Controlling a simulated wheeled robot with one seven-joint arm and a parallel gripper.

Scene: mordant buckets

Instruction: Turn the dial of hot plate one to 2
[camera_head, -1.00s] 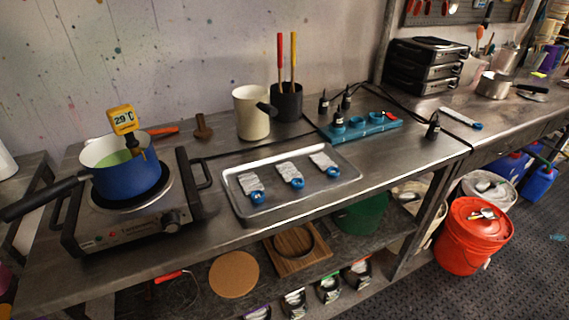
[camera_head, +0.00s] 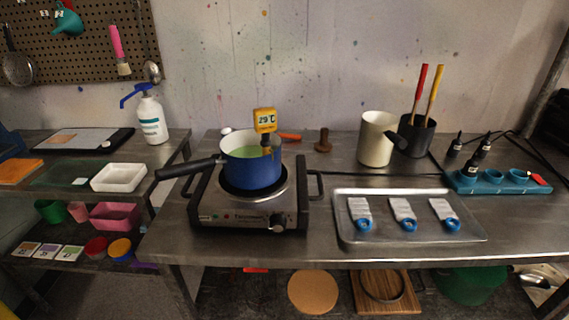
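A hot plate (camera_head: 243,217) with a steel body and black side handles stands on the left part of the metal table. Its single dial (camera_head: 277,222) is on the right of the front face; its setting is too small to read. Whether this is hot plate one cannot be told. A blue pot (camera_head: 252,173) with green liquid and a long black handle pointing left sits on its burner. A yellow thermometer (camera_head: 265,120) on the pot reads 29 °C. My gripper is not in view.
Right of the hot plate, a metal tray (camera_head: 400,238) holds three packets with blue rings. A cream jug (camera_head: 377,140) and a dark holder (camera_head: 416,137) stand behind it. A pump bottle (camera_head: 151,118) is on the left table. The table strip before the dial is clear.

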